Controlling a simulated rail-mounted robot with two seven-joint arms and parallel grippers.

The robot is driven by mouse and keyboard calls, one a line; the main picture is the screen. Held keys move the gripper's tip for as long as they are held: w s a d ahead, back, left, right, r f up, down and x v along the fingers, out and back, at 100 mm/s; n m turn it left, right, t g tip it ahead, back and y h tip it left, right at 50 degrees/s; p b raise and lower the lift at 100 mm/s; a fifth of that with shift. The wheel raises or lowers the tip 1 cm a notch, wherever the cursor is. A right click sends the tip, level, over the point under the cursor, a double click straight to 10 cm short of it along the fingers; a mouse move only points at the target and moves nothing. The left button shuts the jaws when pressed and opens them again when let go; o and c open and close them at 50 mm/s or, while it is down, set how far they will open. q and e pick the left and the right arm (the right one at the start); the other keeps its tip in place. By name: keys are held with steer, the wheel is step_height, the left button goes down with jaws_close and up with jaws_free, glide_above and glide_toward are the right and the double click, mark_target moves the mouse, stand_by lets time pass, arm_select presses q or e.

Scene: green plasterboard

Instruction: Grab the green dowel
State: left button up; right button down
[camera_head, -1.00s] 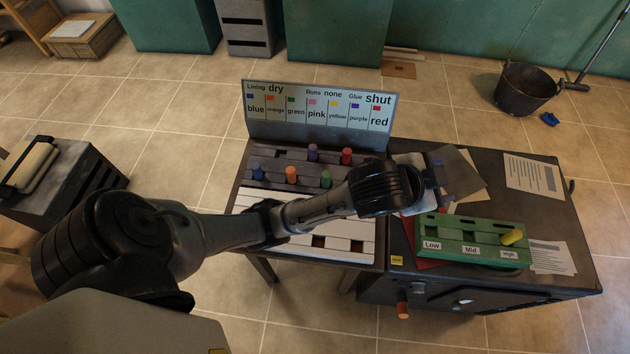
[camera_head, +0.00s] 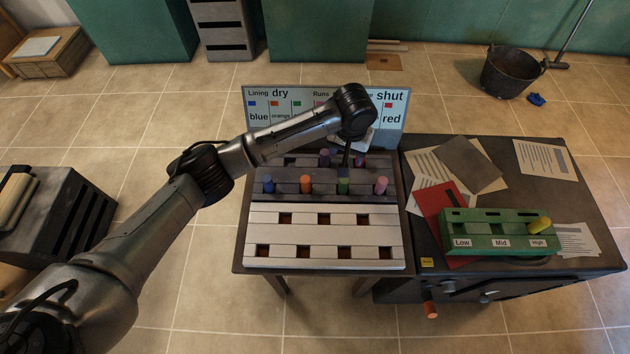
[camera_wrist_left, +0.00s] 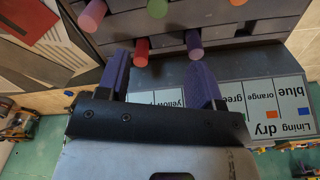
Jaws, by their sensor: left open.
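The green dowel (camera_head: 343,187) stands upright in the front row of the rack's dark upper part, between the orange dowel (camera_head: 306,184) and the pink dowel (camera_head: 381,185). It also shows at the top edge of the left wrist view (camera_wrist_left: 157,8). My left gripper (camera_head: 345,155) is open and empty, behind the green dowel near the rack's back row. Its purple-blue fingers (camera_wrist_left: 160,62) are apart in the wrist view. The red dowel (camera_wrist_left: 142,50) and purple dowel (camera_wrist_left: 194,42) appear closer to the fingers than the green one. My right gripper is not in view.
The blue dowel (camera_head: 268,184) stands left of the orange one. A label board (camera_head: 260,133) rises behind the rack, partly covered by my arm. The white lower rack (camera_head: 320,238) has empty holes. A green Low/Mid/High box (camera_head: 500,228) sits on the desk at right.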

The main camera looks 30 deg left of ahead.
mark_target(344, 183)
arm_select(q)
steer(key=f+n, duration=0.1)
steer(key=f, duration=0.1)
steer(key=f+n+b, duration=0.1)
steer(key=f+n, duration=0.1)
steer(key=f, duration=0.1)
steer(key=d+f+n+b, duration=0.1)
steer(key=f, duration=0.1)
steer(key=shift+s+f+g, duration=0.2)
steer(key=shift+s+g, duration=0.1)
steer(key=shift+s, duration=0.1)
steer(key=shift+f, duration=0.6)
steer(key=shift+a+f+b, duration=0.2)
steer(key=shift+f+b, duration=1.1)
steer(key=shift+f, duration=1.3)
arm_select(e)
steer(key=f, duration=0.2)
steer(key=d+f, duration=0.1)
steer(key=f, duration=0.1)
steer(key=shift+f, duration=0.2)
arm_select(q)
steer(key=shift+c, duration=0.4)
steer(key=c, duration=0.9)
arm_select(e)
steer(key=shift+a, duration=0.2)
